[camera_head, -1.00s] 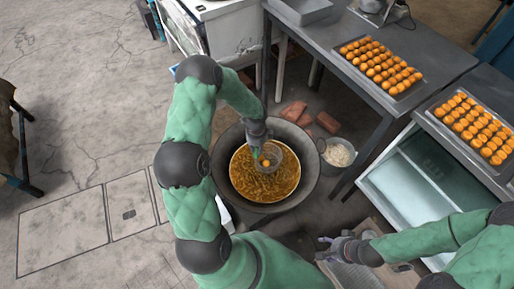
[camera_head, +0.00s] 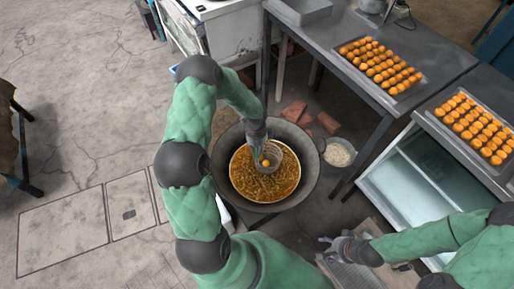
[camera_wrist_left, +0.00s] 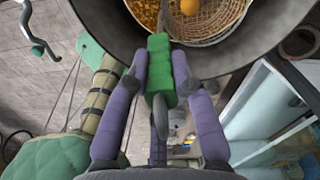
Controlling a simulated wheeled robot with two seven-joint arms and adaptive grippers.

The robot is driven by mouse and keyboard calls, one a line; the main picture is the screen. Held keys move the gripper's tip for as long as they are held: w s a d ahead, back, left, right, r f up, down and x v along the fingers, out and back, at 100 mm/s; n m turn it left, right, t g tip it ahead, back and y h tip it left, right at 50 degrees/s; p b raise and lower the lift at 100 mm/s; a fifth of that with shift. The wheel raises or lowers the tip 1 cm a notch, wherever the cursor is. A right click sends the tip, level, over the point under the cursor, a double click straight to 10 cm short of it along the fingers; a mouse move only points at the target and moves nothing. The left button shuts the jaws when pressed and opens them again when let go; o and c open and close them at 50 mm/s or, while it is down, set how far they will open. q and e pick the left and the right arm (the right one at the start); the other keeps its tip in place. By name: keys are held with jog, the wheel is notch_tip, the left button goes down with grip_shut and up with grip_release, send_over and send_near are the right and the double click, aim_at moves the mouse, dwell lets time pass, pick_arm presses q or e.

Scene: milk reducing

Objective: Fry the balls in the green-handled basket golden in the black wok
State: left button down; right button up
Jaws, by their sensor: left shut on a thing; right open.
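The black wok (camera_head: 309,180) stands on the floor, filled with bubbling golden-brown oil (camera_head: 262,190). My left gripper (camera_head: 257,132) is over the wok's far rim. In the left wrist view my left gripper (camera_wrist_left: 161,85) is shut on the green handle (camera_wrist_left: 160,62) of the wire basket (camera_wrist_left: 215,18). The basket (camera_head: 285,158) is at the far right part of the oil. One orange ball (camera_wrist_left: 190,7) shows in the basket, also in the head view (camera_head: 265,163); other balls may be hidden. My right gripper (camera_head: 324,248) is open and empty, right of and nearer than the wok.
Two trays of orange balls (camera_head: 383,66), (camera_head: 476,125) sit on grey tables at the right. A bucket of pale contents (camera_head: 338,153) stands right of the wok. Red bricks (camera_head: 293,111) lie behind it. The floor at the left (camera_head: 80,110) is clear.

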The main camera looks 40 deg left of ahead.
pick_arm(q)
notch_tip(320, 180, up, 4)
jog(key=p, duration=0.3)
jog(key=shift+r, duration=0.1)
dwell(0.4)
